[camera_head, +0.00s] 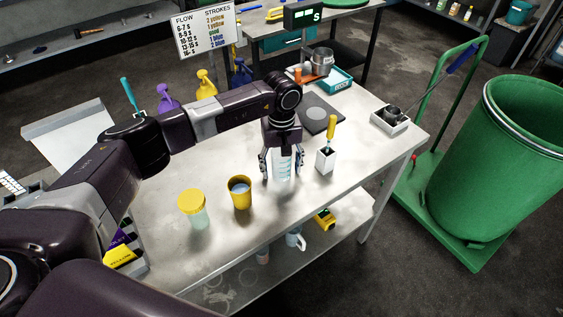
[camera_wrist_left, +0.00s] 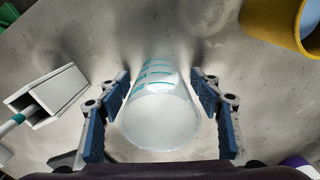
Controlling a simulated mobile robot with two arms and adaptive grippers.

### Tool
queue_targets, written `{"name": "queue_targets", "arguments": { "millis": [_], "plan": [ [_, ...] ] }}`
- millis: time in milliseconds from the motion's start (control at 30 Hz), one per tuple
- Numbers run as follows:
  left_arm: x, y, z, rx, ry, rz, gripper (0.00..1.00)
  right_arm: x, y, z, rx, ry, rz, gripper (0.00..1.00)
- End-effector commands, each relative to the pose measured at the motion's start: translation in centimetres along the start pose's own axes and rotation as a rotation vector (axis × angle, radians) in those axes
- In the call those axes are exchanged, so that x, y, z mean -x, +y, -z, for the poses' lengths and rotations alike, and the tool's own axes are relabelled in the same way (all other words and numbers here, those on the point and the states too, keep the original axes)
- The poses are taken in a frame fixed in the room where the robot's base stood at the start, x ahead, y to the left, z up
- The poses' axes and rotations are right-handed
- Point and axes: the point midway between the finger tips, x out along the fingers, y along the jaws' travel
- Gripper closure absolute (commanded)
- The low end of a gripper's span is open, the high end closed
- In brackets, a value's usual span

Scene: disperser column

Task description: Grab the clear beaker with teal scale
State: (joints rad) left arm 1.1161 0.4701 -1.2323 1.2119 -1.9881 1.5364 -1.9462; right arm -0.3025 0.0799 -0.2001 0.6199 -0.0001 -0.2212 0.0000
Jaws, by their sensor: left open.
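The clear beaker with teal scale marks (camera_head: 283,167) stands on the metal table in the head view, directly under my left gripper (camera_head: 282,171). In the left wrist view the beaker (camera_wrist_left: 160,115) sits between the two blue-padded fingers of my left gripper (camera_wrist_left: 160,118). The fingers are open, one on each side, with a visible gap to the beaker on both sides. The top of the beaker is partly hidden by the gripper in the head view. My right gripper is not in view.
A white holder with a yellow-handled tool (camera_head: 326,161) stands close right of the beaker. A yellow cup (camera_head: 240,193) and a yellow-lidded jar (camera_head: 195,211) stand to the left. A dark plate (camera_head: 318,117) lies behind. A green drum (camera_head: 500,160) stands right of the table.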

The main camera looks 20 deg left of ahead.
Motion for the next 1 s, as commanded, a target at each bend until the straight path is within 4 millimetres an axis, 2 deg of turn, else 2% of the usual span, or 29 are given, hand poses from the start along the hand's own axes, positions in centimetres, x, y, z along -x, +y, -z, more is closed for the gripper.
{"name": "queue_targets", "arguments": {
  "millis": [133,567,867,1000],
  "plan": [
    [0.0,0.0,0.0,0.000,0.000,0.000,0.41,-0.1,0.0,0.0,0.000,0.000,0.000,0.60],
    [0.0,0.0,0.0,0.000,0.000,0.000,0.88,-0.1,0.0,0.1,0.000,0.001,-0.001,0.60],
    [0.3,0.0,0.1,0.000,0.001,-0.001,0.88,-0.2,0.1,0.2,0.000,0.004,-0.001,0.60],
    [1.3,0.1,0.2,0.001,0.003,-0.002,0.88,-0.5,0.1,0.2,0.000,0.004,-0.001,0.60]
  ]
}}
